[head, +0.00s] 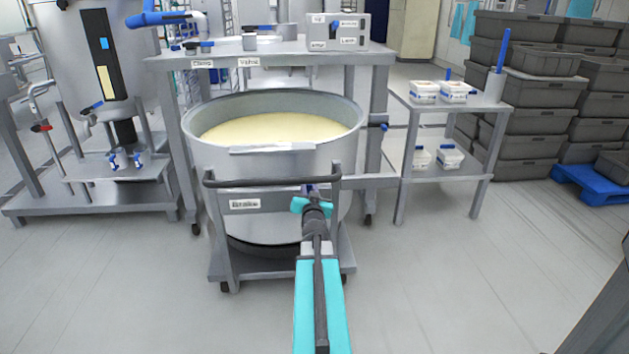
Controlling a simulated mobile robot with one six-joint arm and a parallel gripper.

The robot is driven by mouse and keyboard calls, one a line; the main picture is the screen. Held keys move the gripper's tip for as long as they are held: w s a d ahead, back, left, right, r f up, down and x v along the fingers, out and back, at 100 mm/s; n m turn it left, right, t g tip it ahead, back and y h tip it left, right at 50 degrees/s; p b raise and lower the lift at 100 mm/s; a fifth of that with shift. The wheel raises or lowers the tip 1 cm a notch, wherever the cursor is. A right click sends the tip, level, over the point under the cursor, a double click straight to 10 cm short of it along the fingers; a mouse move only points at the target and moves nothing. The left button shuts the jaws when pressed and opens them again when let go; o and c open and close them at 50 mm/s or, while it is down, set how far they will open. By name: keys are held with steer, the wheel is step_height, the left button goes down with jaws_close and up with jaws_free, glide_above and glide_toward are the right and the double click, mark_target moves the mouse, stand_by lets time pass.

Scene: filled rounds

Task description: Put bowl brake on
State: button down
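A large steel bowl (222,158) filled with a pale yellow mass stands upright on a wheeled trolley (222,250) in the middle of the head view. A small white label (245,203) with blurred text is on its front, below the dark push bar (250,183). A small blue-purple part (308,188), perhaps the brake lever, shows at the right end of the bar, partly hidden. My gripper (312,203), with teal parts, is in front of the bowl, close to this part. I cannot tell whether it touches it, or whether its fingers are open or shut.
A steel frame table (270,58) with a control box (338,31) stands behind the bowl. A side table (470,103) with white tubs is to the right, before stacked grey crates (530,120). A machine (95,60) stands left. The front floor (450,290) is clear.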

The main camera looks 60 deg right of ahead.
steer(key=shift+s+d+m+p, duration=0.25)
steer(key=shift+m+p, duration=0.15)
steer(key=shift+p, duration=0.5)
steer(key=shift+s+f+m+p, duration=0.15)
steer(key=shift+m+p, duration=0.15)
steer(key=shift+p, duration=0.1)
steer(key=c, duration=1.6)
jaws_free()
steer(key=shift+s+a+f, duration=0.1)
steer(key=shift+a, duration=0.05)
